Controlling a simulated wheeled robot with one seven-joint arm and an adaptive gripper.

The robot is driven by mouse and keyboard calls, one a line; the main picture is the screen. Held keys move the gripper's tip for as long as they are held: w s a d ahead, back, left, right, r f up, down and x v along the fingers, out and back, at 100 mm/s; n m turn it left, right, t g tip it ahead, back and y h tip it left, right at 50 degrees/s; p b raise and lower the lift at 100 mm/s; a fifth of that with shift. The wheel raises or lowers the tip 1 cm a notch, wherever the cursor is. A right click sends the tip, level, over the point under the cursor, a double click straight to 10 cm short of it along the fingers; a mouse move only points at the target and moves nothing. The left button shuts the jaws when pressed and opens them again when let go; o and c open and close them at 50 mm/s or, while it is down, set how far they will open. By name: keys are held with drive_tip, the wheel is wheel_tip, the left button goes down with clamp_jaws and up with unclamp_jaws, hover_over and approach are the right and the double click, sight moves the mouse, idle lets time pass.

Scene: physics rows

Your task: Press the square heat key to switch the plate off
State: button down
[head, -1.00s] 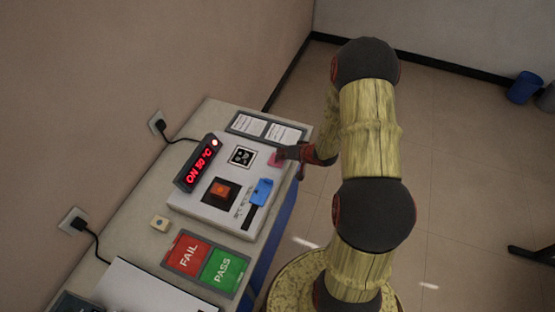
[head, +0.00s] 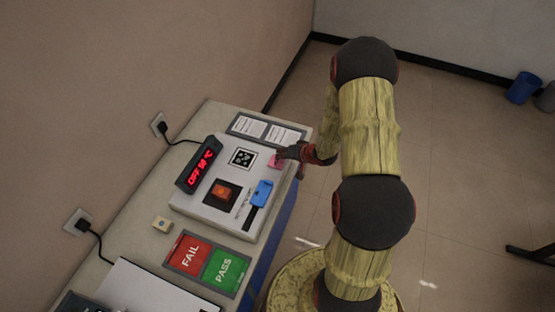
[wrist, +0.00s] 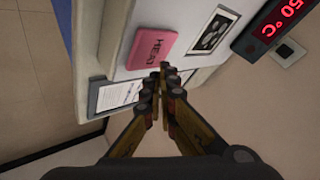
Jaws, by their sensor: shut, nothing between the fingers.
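The pink square heat key (wrist: 152,50), marked HEAT, sits on the white plate unit (head: 183,203). In the head view the key (head: 275,162) is partly hidden by my gripper (head: 279,155). In the wrist view my shut, empty gripper (wrist: 162,72) has its fingertips at the key's edge; I cannot tell whether they touch it. The display (head: 199,164) reads OFF 50 °C in red. The wrist view shows part of the display (wrist: 278,22). The orange-red square (head: 221,191) lies in a dark frame on the unit.
A blue slider-like part (head: 262,193) and a patterned card (head: 243,158) are on the unit. FAIL (head: 190,254) and PASS (head: 224,269) pads lie in front. Two paper labels (head: 248,127) lie behind the unit.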

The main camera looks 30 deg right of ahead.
wheel_tip(320, 180, up, 6)
drive_tip(key=p, duration=0.6)
idle(0.7)
